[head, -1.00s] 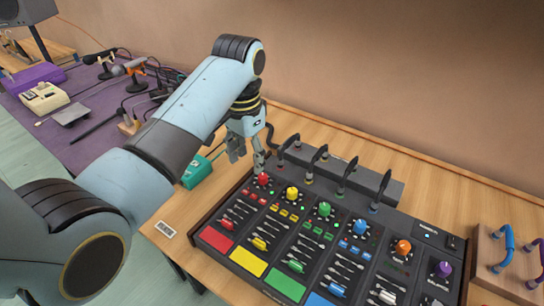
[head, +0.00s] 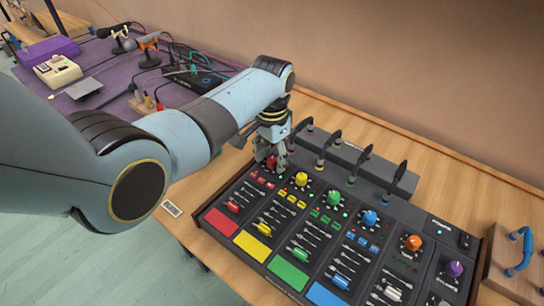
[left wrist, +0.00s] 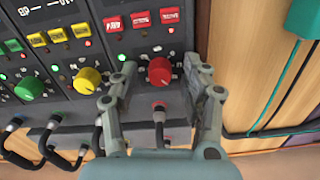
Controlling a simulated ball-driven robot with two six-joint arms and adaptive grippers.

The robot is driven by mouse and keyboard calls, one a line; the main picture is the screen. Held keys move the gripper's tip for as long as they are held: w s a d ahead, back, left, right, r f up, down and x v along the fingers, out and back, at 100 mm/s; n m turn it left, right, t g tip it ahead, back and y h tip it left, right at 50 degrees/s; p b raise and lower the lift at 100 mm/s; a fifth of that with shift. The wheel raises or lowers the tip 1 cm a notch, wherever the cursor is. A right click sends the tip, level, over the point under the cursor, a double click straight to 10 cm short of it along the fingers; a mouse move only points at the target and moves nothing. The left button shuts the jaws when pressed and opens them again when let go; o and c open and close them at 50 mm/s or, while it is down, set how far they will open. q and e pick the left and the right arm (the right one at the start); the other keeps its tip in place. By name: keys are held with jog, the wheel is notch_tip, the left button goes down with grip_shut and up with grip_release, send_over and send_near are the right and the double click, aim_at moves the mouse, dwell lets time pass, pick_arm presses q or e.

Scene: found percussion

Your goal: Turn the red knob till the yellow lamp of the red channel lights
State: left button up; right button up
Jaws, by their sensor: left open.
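The red knob (head: 271,161) is at the top of the mixer's left-hand red channel. In the left wrist view the red knob (left wrist: 159,70) sits between the two fingers of my left gripper (left wrist: 163,76). The fingers stand apart on either side of it, with small gaps visible. In the head view my left gripper (head: 271,154) is open, down at the knob, and partly hides it. Small lights show around the knob in the wrist view, but I cannot make out a lit yellow lamp. My right gripper is not in view.
A yellow knob (head: 301,179) is the neighbour of the red one, with more coloured knobs beyond. Black cables (head: 328,142) stand up behind the knobs. A purple-covered table (head: 110,88) with microphones is at the back left. A wooden stand with blue handles (head: 520,250) is at the right.

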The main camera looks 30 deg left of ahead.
pick_arm(q)
jog(key=shift+c, duration=0.4)
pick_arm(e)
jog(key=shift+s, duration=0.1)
pick_arm(q)
jog(key=c, duration=0.4)
grip_shut()
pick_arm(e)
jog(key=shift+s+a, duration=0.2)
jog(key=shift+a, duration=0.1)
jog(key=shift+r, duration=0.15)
pick_arm(q)
jog(key=m+p, duration=0.2)
jog(key=shift+r+m, duration=0.1)
jog(key=shift+m, duration=0.2)
jog(key=shift+m+p, duration=0.7)
jog(key=shift+m, duration=0.8)
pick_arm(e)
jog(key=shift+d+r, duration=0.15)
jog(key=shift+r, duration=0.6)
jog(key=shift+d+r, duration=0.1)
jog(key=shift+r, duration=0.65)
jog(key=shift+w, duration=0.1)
